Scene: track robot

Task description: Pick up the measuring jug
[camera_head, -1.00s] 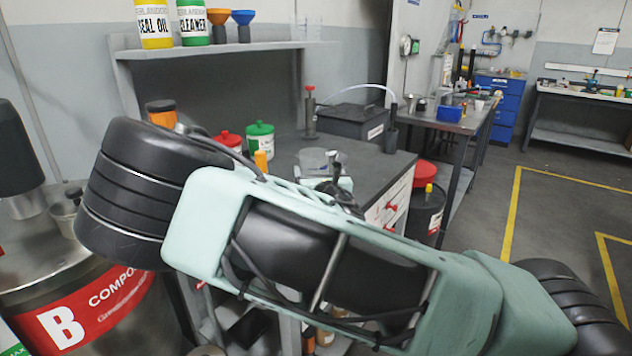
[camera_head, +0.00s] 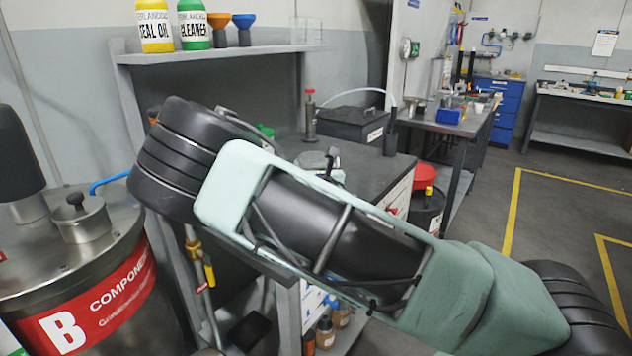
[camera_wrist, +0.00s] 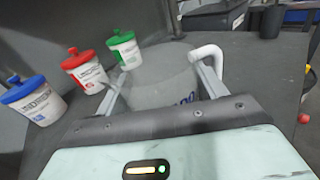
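The measuring jug (camera_wrist: 158,78) is a translucent grey vessel with blue marking and what looks like a white curved handle at its right. In the wrist view it lies between the two fingers of my gripper (camera_wrist: 160,78). The fingers are wide apart, one on each side of the jug; whether they touch its walls is not clear. The front of the palm hides the jug's lower part. In the head view, my arm hides the jug, and only a small part of the hand shows above the grey bench (camera_head: 375,168).
Tubs with blue (camera_wrist: 38,100), red (camera_wrist: 86,72) and green (camera_wrist: 125,48) lids stand left of and behind the jug. A dark lidded box (camera_head: 350,123) stands at the bench's back. A steel component drum (camera_head: 75,270) is at left. A marked floor lane is open at right.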

